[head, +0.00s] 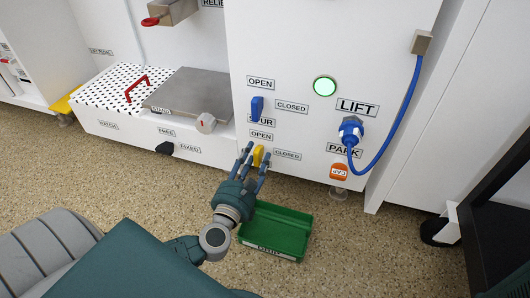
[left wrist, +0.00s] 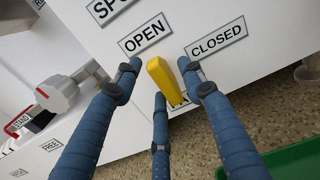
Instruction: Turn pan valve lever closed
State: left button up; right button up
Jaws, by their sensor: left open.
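The yellow lever (head: 258,155), which I take to be the pan valve lever, is on the lower front of the white cabinet, below the OPEN label (head: 261,136) and left of the CLOSED label (head: 287,155). In the left wrist view, the yellow lever (left wrist: 160,76) tilts up toward OPEN (left wrist: 145,35); CLOSED (left wrist: 216,39) is to its right. My left gripper (head: 252,165) is open in front of it. Its blue fingers (left wrist: 163,92) spread on both sides and below the lever; I cannot tell whether they touch it. The label behind the lever is mostly hidden.
A blue lever (head: 257,106) with its own OPEN and CLOSED labels is just above. A green tray (head: 275,234) lies on the floor below. A blue hose (head: 402,115) and an orange cap (head: 339,172) are to the right. A white knob (head: 206,122) is to the left.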

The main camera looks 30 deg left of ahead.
pick_arm(q)
jog(key=shift+w, duration=0.15)
jog(key=shift+c, duration=0.5)
grip_shut()
